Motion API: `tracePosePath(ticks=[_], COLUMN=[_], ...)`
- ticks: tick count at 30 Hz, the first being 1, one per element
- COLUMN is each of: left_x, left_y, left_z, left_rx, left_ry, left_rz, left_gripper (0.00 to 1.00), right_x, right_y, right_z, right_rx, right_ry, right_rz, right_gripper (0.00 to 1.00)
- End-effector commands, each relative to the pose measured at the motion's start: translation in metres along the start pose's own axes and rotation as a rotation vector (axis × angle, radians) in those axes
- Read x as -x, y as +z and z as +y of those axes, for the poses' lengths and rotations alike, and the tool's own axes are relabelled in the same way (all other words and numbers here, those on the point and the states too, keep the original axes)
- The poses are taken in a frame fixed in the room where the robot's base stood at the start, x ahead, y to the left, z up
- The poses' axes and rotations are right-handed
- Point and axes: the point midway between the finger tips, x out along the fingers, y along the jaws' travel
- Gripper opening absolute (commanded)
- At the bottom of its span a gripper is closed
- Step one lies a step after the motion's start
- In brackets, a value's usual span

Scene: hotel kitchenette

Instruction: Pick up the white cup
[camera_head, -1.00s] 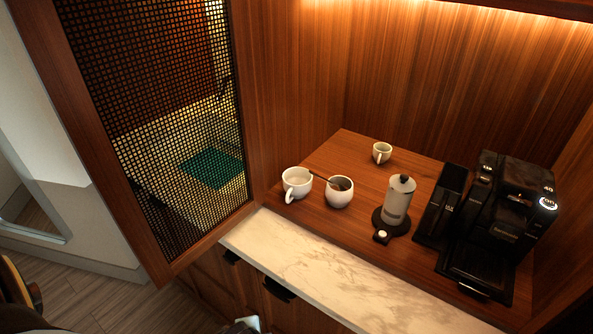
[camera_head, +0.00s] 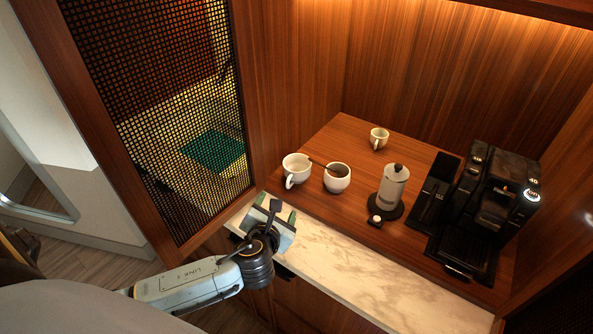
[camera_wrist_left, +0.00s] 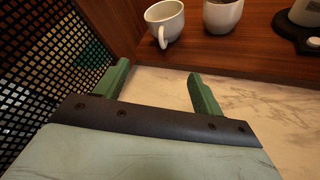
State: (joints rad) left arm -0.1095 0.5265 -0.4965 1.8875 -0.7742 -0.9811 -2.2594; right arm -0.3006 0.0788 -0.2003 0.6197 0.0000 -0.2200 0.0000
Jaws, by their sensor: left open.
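A white cup (camera_head: 296,168) with its handle toward me stands upright on the wooden counter near its left front edge. It also shows at the top of the left wrist view (camera_wrist_left: 165,22). A second, smaller white cup (camera_head: 379,138) stands farther back. My left gripper (camera_head: 273,212) is over the marble strip, in front of the nearer cup and apart from it. In the left wrist view its green fingers (camera_wrist_left: 158,82) are spread with nothing between them. My right gripper is in neither view.
A round white pot (camera_head: 337,178) with a spoon sits right beside the nearer cup. A press on a dark round base (camera_head: 391,190) and a black coffee machine (camera_head: 490,205) stand farther right. A mesh door panel (camera_head: 170,100) is at the left. The marble strip (camera_head: 345,275) is clear.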

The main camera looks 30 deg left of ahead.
Motion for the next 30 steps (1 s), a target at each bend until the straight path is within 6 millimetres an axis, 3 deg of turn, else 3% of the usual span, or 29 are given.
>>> tracePosePath(ticks=[6, 15, 23, 30], left_x=[-0.017, -0.072, -0.089, -0.121], left_y=[0.009, 0.011, 0.013, 0.021], left_z=[0.004, 0.003, 0.004, 0.004], left_rx=[-0.135, -0.131, -0.130, -0.128], left_ry=[0.011, 0.009, 0.009, 0.010], left_rz=[-0.038, -0.036, -0.035, -0.034], left_gripper=[0.69, 0.69, 0.69, 0.69], right_x=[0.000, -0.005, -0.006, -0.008], right_y=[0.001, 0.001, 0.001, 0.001], right_z=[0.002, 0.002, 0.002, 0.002], right_rx=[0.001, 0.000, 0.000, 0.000], right_ry=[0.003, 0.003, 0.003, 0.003], right_rz=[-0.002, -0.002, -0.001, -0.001], right_gripper=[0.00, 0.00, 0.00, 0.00])
